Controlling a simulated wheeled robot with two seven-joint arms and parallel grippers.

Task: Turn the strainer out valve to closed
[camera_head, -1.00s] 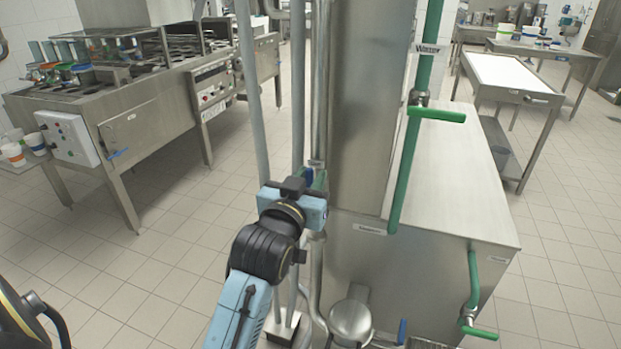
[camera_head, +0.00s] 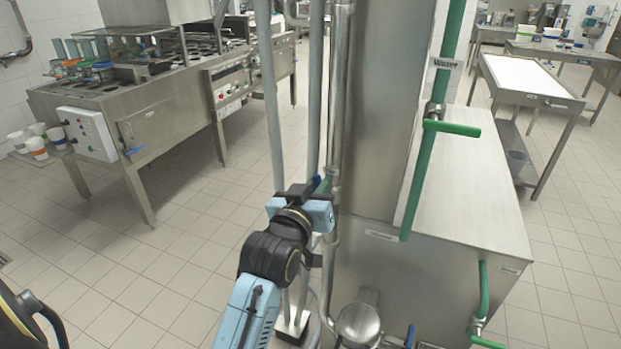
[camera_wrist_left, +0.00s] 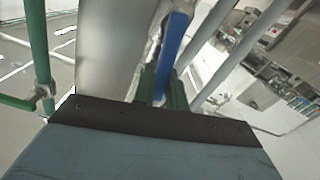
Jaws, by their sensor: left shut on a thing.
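A blue valve handle (camera_head: 317,181) sits on the vertical metal pipe (camera_head: 337,120) left of the steel column. I take it to be the strainer out valve, but no readable label confirms this. My left gripper (camera_head: 323,188) is at this pipe and shut on the blue handle. In the left wrist view the blue handle (camera_wrist_left: 172,50) sticks up from between the green fingers of the gripper (camera_wrist_left: 163,90). The lower part of the handle and the valve body are hidden by the gripper. My right gripper is not in view.
Another blue handle (camera_head: 409,336) is low at the front. The steel tank (camera_head: 470,180) stands right. A cooking line (camera_head: 150,110) is back left, with clear tiled floor between.

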